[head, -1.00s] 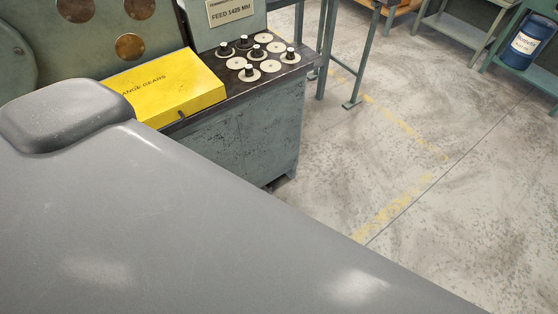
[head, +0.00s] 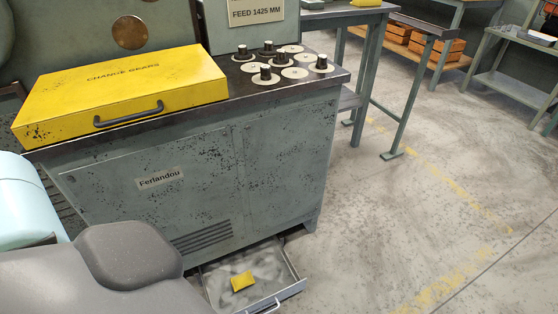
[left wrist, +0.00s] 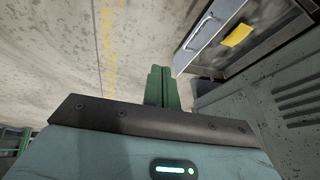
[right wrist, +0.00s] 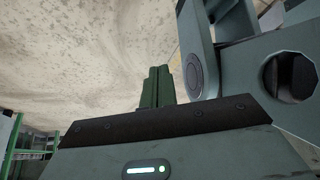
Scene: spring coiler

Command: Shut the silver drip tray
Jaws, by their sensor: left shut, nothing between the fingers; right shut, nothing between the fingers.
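The silver drip tray (head: 282,262) is pulled out at floor level from the base of the green machine cabinet. Its front carries a bar handle, and a yellow packet (head: 242,282) lies inside it. The tray (left wrist: 205,34) and the packet (left wrist: 237,36) also show at the top right of the left wrist view. My left gripper (left wrist: 162,72) is shut and empty, apart from the tray, which lies to its right in that view. My right gripper (right wrist: 157,72) is shut and empty, with no tray in its view. Neither gripper shows in the head view.
The cabinet (head: 200,170) has a yellow change gears box (head: 130,88) and several discs and dark posts on top. A green table (head: 345,15) stands behind it. The floor (head: 400,230) right of the tray is clear. My grey body covers the lower left.

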